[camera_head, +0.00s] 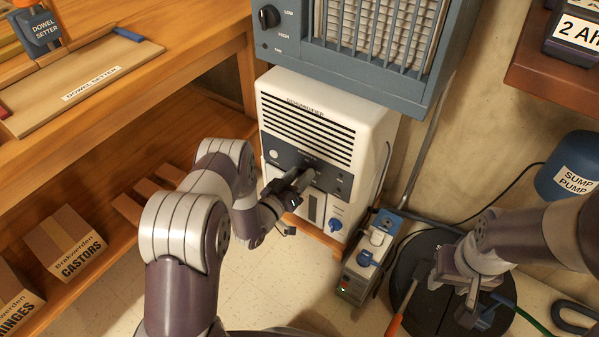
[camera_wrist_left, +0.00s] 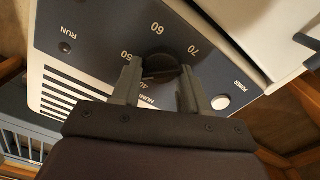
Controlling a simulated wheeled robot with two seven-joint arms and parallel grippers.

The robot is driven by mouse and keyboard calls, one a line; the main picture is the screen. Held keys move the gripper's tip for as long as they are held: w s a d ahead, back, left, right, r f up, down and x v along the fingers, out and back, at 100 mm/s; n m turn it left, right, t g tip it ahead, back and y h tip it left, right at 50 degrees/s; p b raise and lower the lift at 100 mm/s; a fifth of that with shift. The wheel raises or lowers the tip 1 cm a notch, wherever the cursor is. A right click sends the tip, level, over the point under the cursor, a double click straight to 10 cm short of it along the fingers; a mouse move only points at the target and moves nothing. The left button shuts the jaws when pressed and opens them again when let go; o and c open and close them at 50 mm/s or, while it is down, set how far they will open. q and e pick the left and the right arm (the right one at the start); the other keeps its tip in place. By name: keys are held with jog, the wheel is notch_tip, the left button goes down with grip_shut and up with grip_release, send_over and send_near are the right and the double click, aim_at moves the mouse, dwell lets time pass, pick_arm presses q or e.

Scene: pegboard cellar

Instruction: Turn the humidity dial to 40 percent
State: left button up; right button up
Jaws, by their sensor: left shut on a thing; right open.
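The white dehumidifier (camera_head: 372,112) stands below a blue-grey heater, its dark control panel (camera_head: 333,180) facing me. My left gripper (camera_head: 304,180) is at the middle of that panel and hides the humidity dial in the head view. In the left wrist view the dark round dial (camera_wrist_left: 160,62) sits between the fingertips of my left gripper (camera_wrist_left: 160,84), which is shut on it. The numbers 50, 60 and 70 show around the dial, and a 40 is partly hidden. I cannot make out the dial's pointer. My right gripper (camera_head: 468,297) is open and low at the right.
A white power button (camera_wrist_left: 220,102) and a RUN lamp (camera_wrist_left: 65,47) flank the dial. The heater (camera_head: 375,55) overhangs the dehumidifier. A wooden bench (camera_head: 150,95) is left. A small grey unit with a blue knob (camera_head: 365,258) and a dark round cover (camera_head: 420,305) are on the floor.

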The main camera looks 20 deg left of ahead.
pick_arm(q)
jog(key=n+p, duration=0.2)
jog(key=n, duration=0.2)
jog(key=shift+n, duration=0.3)
jog(key=n+p, duration=0.1)
jog(key=n, duration=0.3)
jog(key=shift+a+f, duration=0.1)
jog(key=shift+f, duration=0.05)
jog(key=shift+n, duration=0.3)
jog(key=o, duration=1)
jog(key=shift+o, duration=0.2)
